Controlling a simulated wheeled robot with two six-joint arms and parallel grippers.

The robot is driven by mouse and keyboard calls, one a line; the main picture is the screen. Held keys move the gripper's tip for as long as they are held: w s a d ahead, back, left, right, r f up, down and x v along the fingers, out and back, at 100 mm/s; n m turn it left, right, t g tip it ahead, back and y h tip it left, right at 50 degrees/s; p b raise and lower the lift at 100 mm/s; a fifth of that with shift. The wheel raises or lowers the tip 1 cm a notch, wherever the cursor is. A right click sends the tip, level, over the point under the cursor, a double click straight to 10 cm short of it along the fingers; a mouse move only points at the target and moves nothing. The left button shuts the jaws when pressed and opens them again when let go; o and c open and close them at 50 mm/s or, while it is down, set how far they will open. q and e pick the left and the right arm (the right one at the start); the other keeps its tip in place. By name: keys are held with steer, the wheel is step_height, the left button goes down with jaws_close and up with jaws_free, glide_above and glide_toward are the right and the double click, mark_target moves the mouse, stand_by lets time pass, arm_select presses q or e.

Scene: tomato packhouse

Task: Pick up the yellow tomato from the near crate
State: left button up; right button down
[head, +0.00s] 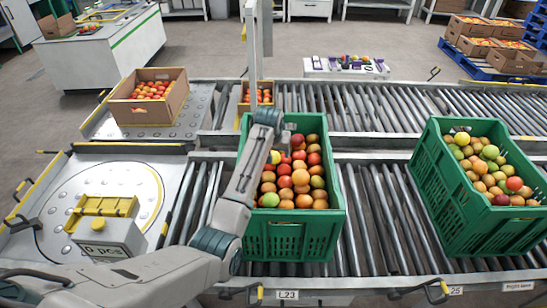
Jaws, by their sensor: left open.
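The near green crate (292,246) stands on the roller conveyor in the middle, filled with red, orange and greenish tomatoes. A yellow tomato (275,157) shows in its upper left part, close beside my left arm. My left arm reaches up over the crate's left side. My left gripper (283,143) is open at the far left part of the crate, close to the yellow tomato. Its fingers are small and partly hidden by the wrist, and I cannot tell whether they touch any fruit. My right gripper is not in view.
A second green crate (440,202) of mixed tomatoes stands to the right on the rollers. A cardboard box (134,112) of tomatoes is at the back left, another smaller box (243,107) behind the near crate. A thin upright post rises behind my wrist. Bare rollers lie between the green crates.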

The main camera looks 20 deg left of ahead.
arm_select(q)
steer(key=x, duration=0.3)
steer(key=shift+a+f+p, duration=0.15)
steer(key=shift+f+p, duration=0.05)
steer(key=shift+p, duration=0.15)
steer(key=shift+w+f, duration=0.3)
steer(key=shift+f, duration=0.25)
steer(key=shift+c, duration=0.6)
steer(key=c, duration=0.7)
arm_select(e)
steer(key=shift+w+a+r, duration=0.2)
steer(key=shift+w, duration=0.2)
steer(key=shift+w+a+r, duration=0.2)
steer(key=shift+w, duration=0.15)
